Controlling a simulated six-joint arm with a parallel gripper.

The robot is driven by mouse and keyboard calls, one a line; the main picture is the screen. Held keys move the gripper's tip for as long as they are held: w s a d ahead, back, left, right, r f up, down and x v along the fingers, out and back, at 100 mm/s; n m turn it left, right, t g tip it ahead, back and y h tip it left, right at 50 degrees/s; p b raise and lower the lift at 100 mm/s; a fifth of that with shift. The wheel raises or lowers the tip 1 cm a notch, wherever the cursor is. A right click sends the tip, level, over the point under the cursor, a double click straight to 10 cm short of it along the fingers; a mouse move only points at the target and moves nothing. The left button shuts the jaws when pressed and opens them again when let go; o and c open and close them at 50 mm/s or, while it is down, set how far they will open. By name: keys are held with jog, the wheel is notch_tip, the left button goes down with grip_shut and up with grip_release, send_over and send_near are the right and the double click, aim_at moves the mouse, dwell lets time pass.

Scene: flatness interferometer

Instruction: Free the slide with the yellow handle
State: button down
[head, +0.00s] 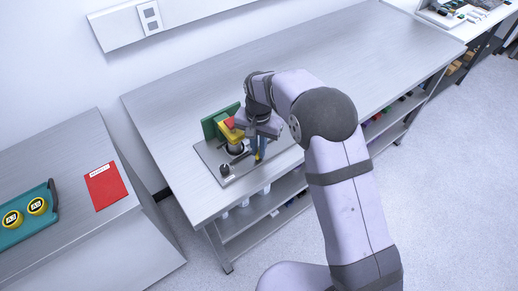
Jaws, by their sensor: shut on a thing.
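The interferometer stands on a grey base plate (211,158) on the long bench. It has a green upright plate (219,121), a yellow block (230,133) with a red piece (229,122) above it, and a dark round part (235,148) below. My gripper (258,156) points down at the right side of the base plate. It is shut on a small yellow piece, which looks like the yellow handle (257,157), low between its fingertips. The slide itself is mostly hidden by my gripper, and I cannot tell how it sits.
A black knob (225,169) stands at the plate's front corner. The bench (330,60) is bare behind and to the right. On the left bench lie a red folder (103,187) and a teal tray (25,232) with yellow round pieces. Shelves below the bench hold small items.

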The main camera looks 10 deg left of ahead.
aim_at(258, 152)
jog(key=m, duration=0.5)
jog(key=shift+w+a+r+m, duration=0.1)
jog(key=shift+w+m, duration=0.05)
jog(key=shift+m, duration=0.25)
dwell(0.3)
jog(key=c, duration=1.8)
grip_release()
jog(key=shift+r+b, duration=1.35)
jog(key=shift+r, duration=2.3)
